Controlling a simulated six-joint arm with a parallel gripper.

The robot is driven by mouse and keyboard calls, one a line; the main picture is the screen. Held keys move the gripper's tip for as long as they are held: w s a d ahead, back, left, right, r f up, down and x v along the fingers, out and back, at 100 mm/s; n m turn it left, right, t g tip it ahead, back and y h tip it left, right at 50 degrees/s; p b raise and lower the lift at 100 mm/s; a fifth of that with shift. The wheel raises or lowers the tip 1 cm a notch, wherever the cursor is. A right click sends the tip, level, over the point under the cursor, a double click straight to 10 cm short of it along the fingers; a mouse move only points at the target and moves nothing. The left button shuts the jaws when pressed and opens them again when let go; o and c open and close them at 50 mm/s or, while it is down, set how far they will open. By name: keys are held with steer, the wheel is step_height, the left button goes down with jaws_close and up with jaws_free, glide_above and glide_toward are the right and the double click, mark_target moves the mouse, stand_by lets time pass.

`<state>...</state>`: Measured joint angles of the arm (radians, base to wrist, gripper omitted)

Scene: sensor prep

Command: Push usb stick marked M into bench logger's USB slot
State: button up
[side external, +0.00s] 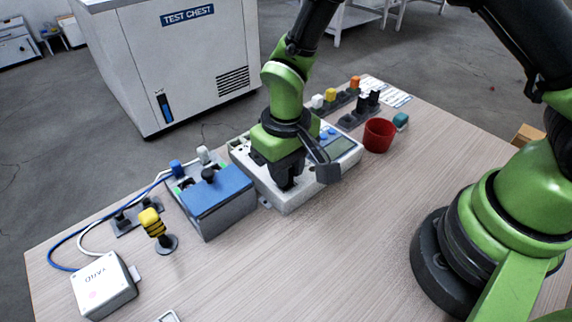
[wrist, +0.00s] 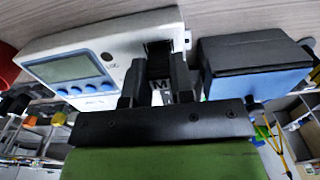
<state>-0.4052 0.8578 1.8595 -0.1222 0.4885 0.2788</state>
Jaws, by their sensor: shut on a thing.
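The bench logger (side external: 300,198) is a pale grey box on the table, with a screen and blue buttons. In the wrist view its casing (wrist: 118,42) shows its screen at the left. My gripper (side external: 288,180) points down at the logger's near left part. In the wrist view my gripper (wrist: 158,85) is shut on the dark usb stick marked M (wrist: 160,87), whose white M shows between the fingers. The stick's far end meets a dark recess at the logger's right end. The slot is hidden, and I cannot tell how deep the stick sits. The fingers hide the stick in the side view.
A blue-topped box (side external: 222,190) stands close left of the logger. A yellow-topped stand (side external: 154,226) and a white box (side external: 104,285) with cables are farther left. A red cup (side external: 379,135) and a teal block (side external: 401,121) stand at right. The near table is mostly clear.

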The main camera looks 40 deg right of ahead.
steer(key=shift+f, duration=0.15)
steer(key=o, duration=1)
steer(key=shift+o, duration=0.5)
steer(key=shift+r, duration=3.55)
steer(key=shift+r, duration=0.1)
steer(key=s+d+r+m+t+y, duration=0.1)
steer(key=s+d+r+m+t, duration=0.25)
steer(key=r, duration=0.85)
steer(key=s+d+r+t+y, duration=0.1)
steer(key=s+d+r+t, duration=0.2)
steer(key=s+d+r, duration=0.3)
steer(key=s, duration=0.5)
steer(key=shift+s+d+t, duration=0.15)
steer(key=shift+t, duration=0.2)
